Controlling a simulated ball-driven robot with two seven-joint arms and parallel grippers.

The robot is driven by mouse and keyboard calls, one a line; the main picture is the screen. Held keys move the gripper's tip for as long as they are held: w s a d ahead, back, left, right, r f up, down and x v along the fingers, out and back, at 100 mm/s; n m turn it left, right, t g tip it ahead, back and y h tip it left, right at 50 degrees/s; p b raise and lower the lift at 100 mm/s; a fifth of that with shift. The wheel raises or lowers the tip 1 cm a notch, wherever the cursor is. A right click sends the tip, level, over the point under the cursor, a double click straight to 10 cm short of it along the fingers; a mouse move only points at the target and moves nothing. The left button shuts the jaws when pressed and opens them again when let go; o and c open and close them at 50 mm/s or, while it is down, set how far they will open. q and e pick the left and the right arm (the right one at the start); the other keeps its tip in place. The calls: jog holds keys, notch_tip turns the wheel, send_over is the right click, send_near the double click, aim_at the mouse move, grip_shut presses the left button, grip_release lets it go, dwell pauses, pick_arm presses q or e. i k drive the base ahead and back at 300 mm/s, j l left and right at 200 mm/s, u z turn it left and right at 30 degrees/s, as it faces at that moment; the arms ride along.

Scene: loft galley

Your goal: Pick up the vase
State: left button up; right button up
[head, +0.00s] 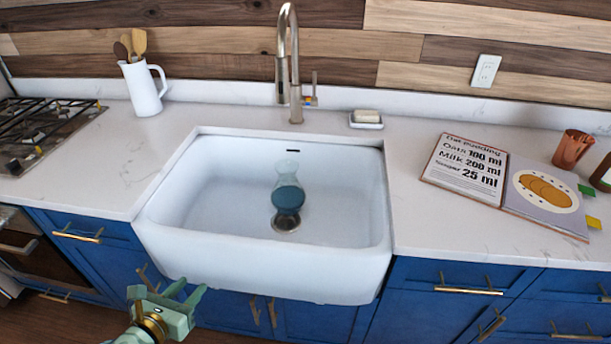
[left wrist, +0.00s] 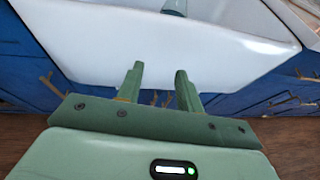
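The vase (head: 288,194) stands in the white sink, near the drain. It has a clear, narrow upper part and a blue-teal rounded body. In the left wrist view only a small part of the vase (left wrist: 175,8) shows at the top edge. My left gripper (head: 187,293) is in front of the sink's front wall, below the rim and to the left of the vase. In the left wrist view its two green fingers (left wrist: 158,85) are apart with nothing between them. My right gripper is not in view.
The sink (head: 175,245) has a high front wall between my left gripper and the vase. A tall faucet (head: 295,90) rises behind the vase. A soap dish (head: 366,125), an open cookbook (head: 500,196) and a white pitcher (head: 143,92) stand on the counter.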

aim_at(288, 195)
jog(key=i+j+z, duration=0.75)
jog(key=j+z, duration=0.2)
jog(key=j, duration=0.2)
